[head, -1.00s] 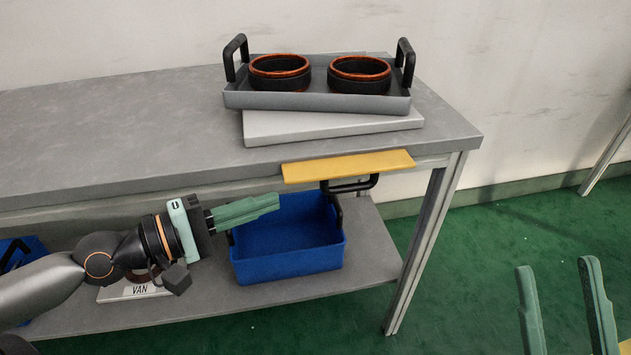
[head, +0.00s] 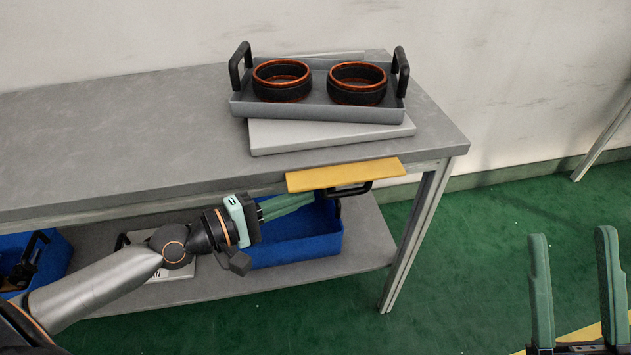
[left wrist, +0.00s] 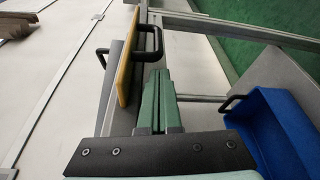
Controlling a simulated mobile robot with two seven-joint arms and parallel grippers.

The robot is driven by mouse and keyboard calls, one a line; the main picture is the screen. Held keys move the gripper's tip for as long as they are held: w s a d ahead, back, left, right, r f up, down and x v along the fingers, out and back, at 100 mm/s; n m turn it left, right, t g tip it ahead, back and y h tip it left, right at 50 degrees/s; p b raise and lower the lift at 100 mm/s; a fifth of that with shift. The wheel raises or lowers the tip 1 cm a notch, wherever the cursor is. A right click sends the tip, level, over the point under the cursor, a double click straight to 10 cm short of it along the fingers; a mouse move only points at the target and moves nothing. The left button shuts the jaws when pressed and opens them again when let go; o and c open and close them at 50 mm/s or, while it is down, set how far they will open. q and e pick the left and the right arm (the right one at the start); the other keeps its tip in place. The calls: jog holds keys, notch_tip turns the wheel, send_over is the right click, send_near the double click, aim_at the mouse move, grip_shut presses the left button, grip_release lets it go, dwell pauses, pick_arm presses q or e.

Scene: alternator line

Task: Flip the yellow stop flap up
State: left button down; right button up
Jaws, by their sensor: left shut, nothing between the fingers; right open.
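The yellow stop flap (head: 345,174) sits at the front edge of the grey workbench, lying roughly flat and jutting out, with a black handle (head: 349,190) under it. In the left wrist view the flap (left wrist: 127,62) and its black handle (left wrist: 152,42) lie just beyond my fingertips. My left gripper (head: 312,196) is shut and empty, its green fingertips just below the flap, close to the handle; I cannot tell whether they touch. The closed fingers also show in the left wrist view (left wrist: 158,76). My right gripper (head: 572,238) is open and empty at the lower right, away from the bench.
A grey tray (head: 318,110) with black handles holds two black, orange-rimmed rings on a pale plate (head: 335,134) on the bench (head: 120,145). A blue bin (head: 300,250) stands on the lower shelf below the flap. Open green floor lies to the right.

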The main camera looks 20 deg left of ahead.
aim_at(344, 181)
pick_arm(q)
jog(key=shift+p+x, duration=0.35)
jog(key=shift+x, duration=1.3)
